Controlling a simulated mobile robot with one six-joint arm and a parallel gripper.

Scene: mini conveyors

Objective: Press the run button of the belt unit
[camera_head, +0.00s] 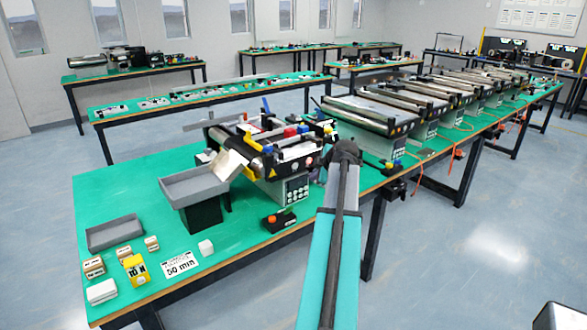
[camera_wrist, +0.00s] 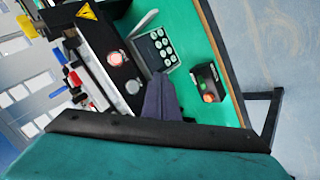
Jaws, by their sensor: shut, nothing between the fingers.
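The belt unit (camera_head: 262,150) stands on the green table, with rollers and a small belt on top. Its dark control panel (camera_head: 297,189) has several round pale buttons and faces the table's front edge. In the wrist view the panel (camera_wrist: 157,50) lies just beyond my fingertips. Which button is the run button is too small to read. My gripper (camera_wrist: 158,78) is shut and empty, its tips pointing at the panel's lower edge, apparently apart from it. In the head view my arm hides most of the gripper.
A small black box with an orange-red knob (camera_head: 277,219) sits in front of the unit; it also shows in the wrist view (camera_wrist: 208,87). A grey tray (camera_head: 200,185) on a black stand is to the left. More conveyors (camera_head: 370,115) stand to the right.

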